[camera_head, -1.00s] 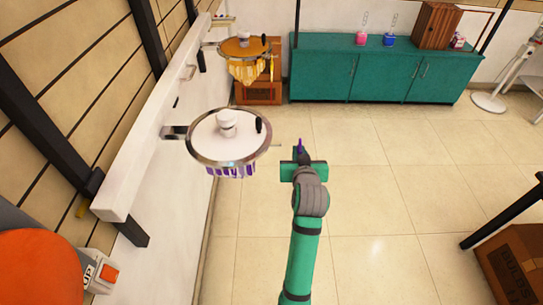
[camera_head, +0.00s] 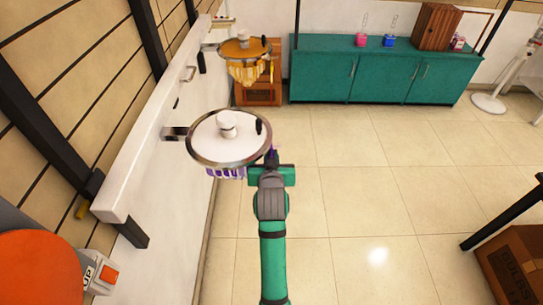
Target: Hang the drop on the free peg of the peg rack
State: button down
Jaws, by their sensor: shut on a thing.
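The nearer round fixture (camera_head: 205,138), a pale disc with a metal rim, stands out from the wall on a bracket and looks like the peg rack. Several purple drops (camera_head: 225,173) hang below its left and front rim. My gripper (camera_head: 271,162) is at the disc's right edge, shut on a purple drop (camera_head: 274,151) of which only a small part shows. The drop is close beside the rim; I cannot tell whether it touches a peg. The free peg is not distinguishable now, with my gripper in front of that side.
A second round fixture with an orange top (camera_head: 235,48) and amber drops hangs farther back. A green cabinet (camera_head: 385,75) stands along the back wall. The floor between is clear.

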jog(key=shift+f, duration=0.15)
jog(key=c, duration=1.8)
grip_release()
